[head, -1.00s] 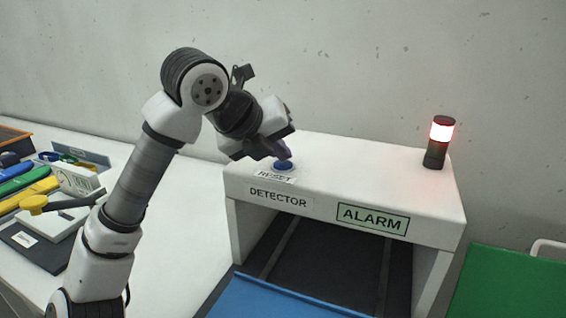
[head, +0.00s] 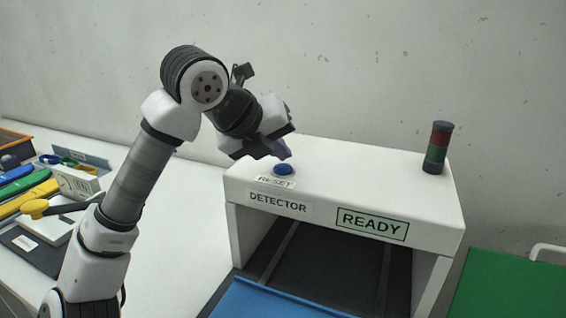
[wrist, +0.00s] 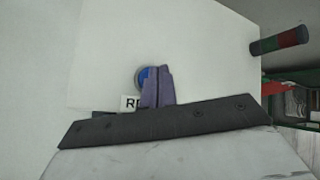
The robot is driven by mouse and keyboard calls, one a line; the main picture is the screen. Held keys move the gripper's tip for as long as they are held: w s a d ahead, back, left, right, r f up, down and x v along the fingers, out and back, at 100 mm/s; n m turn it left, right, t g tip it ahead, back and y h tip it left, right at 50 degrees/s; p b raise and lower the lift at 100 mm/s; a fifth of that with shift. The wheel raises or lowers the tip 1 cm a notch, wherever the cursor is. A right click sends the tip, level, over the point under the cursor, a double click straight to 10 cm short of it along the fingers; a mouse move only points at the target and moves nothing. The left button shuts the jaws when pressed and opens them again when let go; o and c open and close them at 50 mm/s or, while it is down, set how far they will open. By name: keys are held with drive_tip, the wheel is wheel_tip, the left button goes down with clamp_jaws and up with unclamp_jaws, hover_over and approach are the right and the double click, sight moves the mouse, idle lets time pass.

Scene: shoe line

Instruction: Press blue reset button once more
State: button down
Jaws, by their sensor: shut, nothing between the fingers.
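The blue reset button (head: 284,170) sits on top of the white detector (head: 330,180), behind a RESET label (head: 276,182). It also shows in the wrist view (wrist: 143,77), partly covered by my fingers. My gripper (head: 283,150) is shut and empty, with its purple fingertips just above the button; a small gap seems to show between them. In the wrist view the shut fingers (wrist: 158,86) point at the button's right part. The detector's sign (head: 372,224) reads READY. The signal tower (head: 438,148) shows red and green bands, and none is brightly lit.
A blue tray (head: 280,300) lies at the detector's opening on a dark belt. A green surface (head: 510,290) is at the right. Several coloured tools and boxes lie on the left counter. The counter left of the detector (head: 185,240) is clear.

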sight(279, 170)
drive_tip(key=shift+r, duration=0.25)
drive_tip(key=shift+r+p, duration=1.7)
drive_tip(key=shift+r, duration=0.8)
drive_tip(key=shift+f, duration=0.1)
